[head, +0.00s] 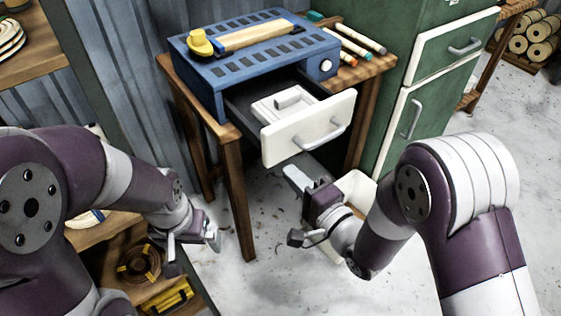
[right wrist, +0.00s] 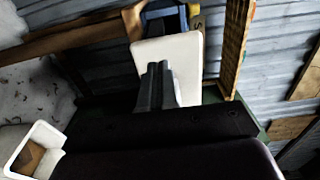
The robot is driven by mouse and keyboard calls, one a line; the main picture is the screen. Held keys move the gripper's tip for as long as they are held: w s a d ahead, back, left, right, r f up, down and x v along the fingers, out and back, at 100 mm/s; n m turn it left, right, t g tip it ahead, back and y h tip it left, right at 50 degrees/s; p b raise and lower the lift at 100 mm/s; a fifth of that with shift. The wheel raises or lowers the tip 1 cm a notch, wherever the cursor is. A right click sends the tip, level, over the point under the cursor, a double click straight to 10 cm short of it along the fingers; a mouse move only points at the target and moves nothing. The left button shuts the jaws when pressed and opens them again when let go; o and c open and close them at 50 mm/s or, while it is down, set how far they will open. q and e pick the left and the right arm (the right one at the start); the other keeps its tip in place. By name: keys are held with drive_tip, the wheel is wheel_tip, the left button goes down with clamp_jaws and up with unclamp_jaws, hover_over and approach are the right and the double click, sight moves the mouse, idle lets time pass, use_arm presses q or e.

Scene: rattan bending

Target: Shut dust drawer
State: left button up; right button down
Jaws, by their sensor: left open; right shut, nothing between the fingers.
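The dust drawer (head: 309,128) has a white front with a grey handle and is pulled out of the blue slotted box (head: 262,62) on the wooden table. A white block with a grey handle lies inside the drawer. My right gripper (head: 292,174) is shut and empty, just below the drawer front's lower edge. In the right wrist view its shut fingers (right wrist: 162,84) overlap the white drawer front (right wrist: 184,52); I cannot tell whether they touch. My left gripper (head: 214,238) is open and empty, low at the left of the table's front leg.
A yellow object and a wooden bar lie on the box, with several coloured sticks beside it on the table (head: 376,66). A green cabinet (head: 425,95) stands close at right. A white bin (head: 357,186) stands on the floor behind my right gripper. Shelves stand at left.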

sight(238, 114)
drive_tip(key=shift+x, duration=2.5)
drive_tip(key=shift+w+a, duration=0.1)
drive_tip(key=b+x, duration=0.3)
drive_tip(key=x, duration=1.4)
drive_tip(key=shift+f, duration=0.1)
drive_tip(key=shift+w+a+r, duration=0.1)
drive_tip(key=shift+w+r, duration=0.05)
drive_tip(key=shift+r, duration=0.2)
drive_tip(key=shift+r, duration=0.1)
